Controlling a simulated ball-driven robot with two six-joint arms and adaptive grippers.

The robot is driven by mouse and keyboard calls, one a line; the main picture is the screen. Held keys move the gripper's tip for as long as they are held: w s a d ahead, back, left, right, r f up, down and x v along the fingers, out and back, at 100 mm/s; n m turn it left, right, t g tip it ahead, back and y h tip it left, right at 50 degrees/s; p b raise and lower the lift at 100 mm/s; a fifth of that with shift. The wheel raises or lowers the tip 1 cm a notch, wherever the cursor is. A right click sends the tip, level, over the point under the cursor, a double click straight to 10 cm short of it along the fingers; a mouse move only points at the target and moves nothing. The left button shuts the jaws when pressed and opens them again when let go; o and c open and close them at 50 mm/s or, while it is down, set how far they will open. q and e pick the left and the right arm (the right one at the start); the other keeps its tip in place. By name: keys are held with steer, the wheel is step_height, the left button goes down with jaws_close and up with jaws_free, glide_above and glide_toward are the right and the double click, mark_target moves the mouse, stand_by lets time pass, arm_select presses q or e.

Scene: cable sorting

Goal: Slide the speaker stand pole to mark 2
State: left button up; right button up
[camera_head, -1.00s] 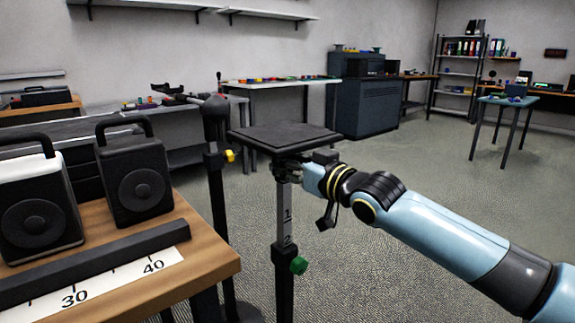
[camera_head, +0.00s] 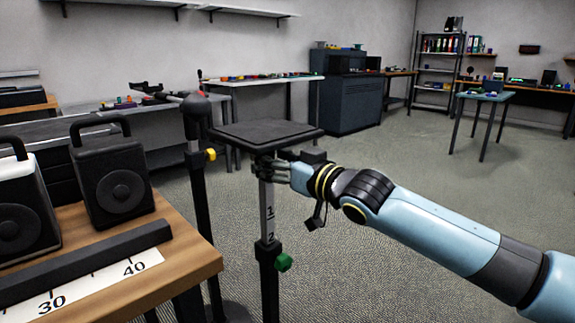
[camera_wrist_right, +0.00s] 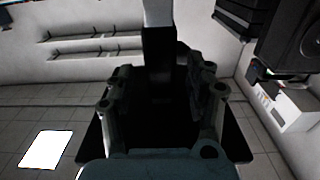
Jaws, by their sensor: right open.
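The speaker stand has a black square top plate (camera_head: 268,134) on a light grey inner pole (camera_head: 267,200) marked 1 and 2. Mark 2 shows just above the black lower tube (camera_head: 269,280). A green knob (camera_head: 284,262) sits on the tube's upper end. My right gripper (camera_head: 270,168) is at the pole's top, just under the plate, and its fingers partly hide the pole there. In the right wrist view the open fingers (camera_wrist_right: 162,95) stand on both sides of the pole (camera_wrist_right: 158,14); contact cannot be told. My left gripper is not in view.
A second stand (camera_head: 198,190) with a yellow knob rises close left of this one. A wooden table (camera_head: 190,265) at the left holds two speakers, one black (camera_head: 115,190), and a ruler strip (camera_head: 90,287). The floor right of the stand is clear.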

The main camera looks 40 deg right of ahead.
steer(key=shift+s+d+r, duration=0.1)
steer(key=shift+s, duration=1.4)
steer(key=shift+s+d, duration=0.1)
steer(key=shift+s, duration=1.35)
steer(key=s+d+f+m+g+h+p, duration=0.1)
steer(key=s+d+f+m+g, duration=0.2)
steer(key=f, duration=0.8)
steer(key=s+f+g+h, duration=0.2)
steer(key=s+f, duration=0.4)
steer(key=f, duration=0.5)
steer(key=s+d+f+m+g+h+p, duration=0.1)
steer(key=s+d+f+m+g, duration=0.2)
steer(key=f, duration=0.8)
steer(key=s+a+f+n+g, duration=0.1)
steer(key=s+a+f+g, duration=0.35)
steer(key=s+f, duration=1.05)
steer(key=s+a+f+n+g+y, duration=0.1)
steer(key=s+a+f+n+g, duration=0.1)
steer(key=s, duration=0.9)
steer(key=s+a+f+n+g, duration=0.2)
steer(key=s+a+f+g, duration=0.1)
steer(key=s, duration=0.9)
steer(key=shift+a+f+n+y+p, duration=0.3)
steer(key=shift+a+f+y, duration=0.1)
steer(key=shift+a+f, duration=0.5)
